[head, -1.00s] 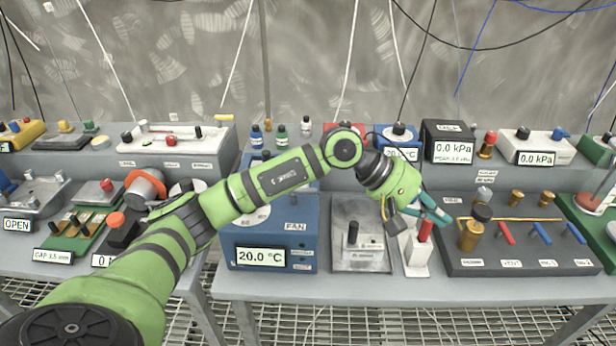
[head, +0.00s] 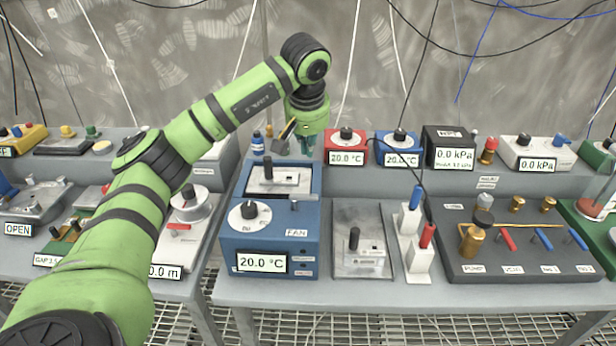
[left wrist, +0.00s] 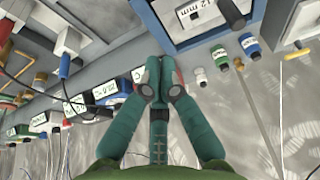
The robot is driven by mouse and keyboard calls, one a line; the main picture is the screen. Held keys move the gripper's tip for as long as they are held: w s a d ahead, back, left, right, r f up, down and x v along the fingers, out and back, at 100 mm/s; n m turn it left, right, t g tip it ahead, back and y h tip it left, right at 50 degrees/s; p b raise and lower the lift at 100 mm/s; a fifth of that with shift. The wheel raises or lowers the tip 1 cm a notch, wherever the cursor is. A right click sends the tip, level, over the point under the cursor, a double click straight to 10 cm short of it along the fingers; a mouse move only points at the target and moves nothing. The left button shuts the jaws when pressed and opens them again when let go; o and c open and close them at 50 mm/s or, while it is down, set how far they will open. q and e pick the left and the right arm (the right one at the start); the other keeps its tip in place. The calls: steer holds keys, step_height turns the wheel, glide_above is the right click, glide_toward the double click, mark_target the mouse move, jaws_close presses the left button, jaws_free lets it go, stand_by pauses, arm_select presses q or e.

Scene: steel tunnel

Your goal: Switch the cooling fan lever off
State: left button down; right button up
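The blue fan unit (head: 265,270) stands on the front bench in the head view. It has a "20.0 °C" display and a black dial. A small dark lever (head: 294,206) stands above its FAN label; its on or off position is too small to tell. My left gripper (head: 306,150) hangs fingers-down behind and above the unit, apart from the lever. In the left wrist view the teal fingertips (left wrist: 160,64) are drawn together with nothing visible between them. The FAN lever cannot be made out in that view. My right gripper is not in view.
Red (head: 346,147) and blue (head: 397,148) temperature boxes stand right of my gripper. A grey slider plate (head: 360,265) and red and blue levers stand to the right. Cables hang behind.

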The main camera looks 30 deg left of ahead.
arm_select(q)
steer(key=p+x, duration=0.2)
steer(key=x, duration=0.8)
steer(key=shift+p, duration=0.35)
steer(key=shift+s+d+r+p, duration=0.1)
steer(key=shift+s+d+p, duration=0.3)
steer(key=shift+s, duration=0.2)
steer(key=shift+s+d+r+p, duration=0.1)
steer(key=shift+s+d+p, duration=0.3)
steer(key=shift+s, duration=0.2)
steer(key=shift+s+d, duration=0.2)
steer(key=shift+s, duration=0.3)
steer(key=shift+f, duration=0.15)
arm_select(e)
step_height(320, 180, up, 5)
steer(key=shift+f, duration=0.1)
arm_select(q)
steer(key=shift+s+d+m+b, duration=0.1)
steer(key=shift+d+m+b, duration=0.2)
steer(key=shift+m, duration=0.5)
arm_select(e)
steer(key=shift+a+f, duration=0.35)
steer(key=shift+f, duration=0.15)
